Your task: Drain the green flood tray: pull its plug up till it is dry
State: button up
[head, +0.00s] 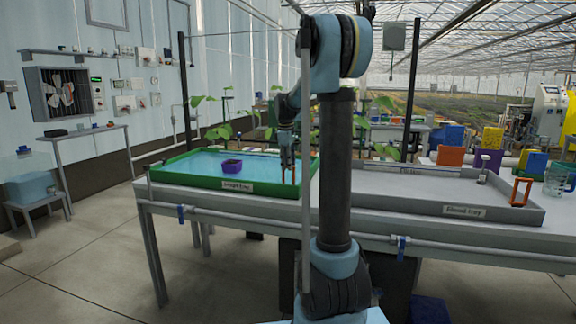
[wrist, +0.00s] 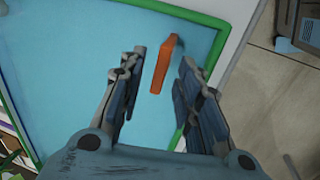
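The green flood tray (head: 180,180) stands on the left of the bench, with a sheet of blue water in it. In the wrist view its green rim (wrist: 205,22) runs along the top and right. An orange plug handle (wrist: 161,68) stands up from the water near the tray's right side. My gripper (head: 288,172) points down over that part of the tray. In the wrist view my gripper (wrist: 162,58) is open, with a finger on each side of the orange handle and gaps between. The plug's lower end is hidden.
A purple pot (head: 232,166) sits in the water left of my gripper. A grey flood tray (head: 400,197) with its own orange handle (head: 521,191) is on the right of the bench. A pipe (head: 260,222) runs along the bench front. Plants stand behind.

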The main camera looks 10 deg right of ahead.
jog(key=shift+f, duration=0.1)
grip_shut()
jog(key=shift+w+r, duration=0.1)
jog(key=shift+r, duration=1.65)
grip_release()
notch_tip(320, 180, up, 12)
jog(key=s, duration=0.2)
jog(key=shift+a+f, duration=0.15)
jog(key=shift+a, duration=0.3)
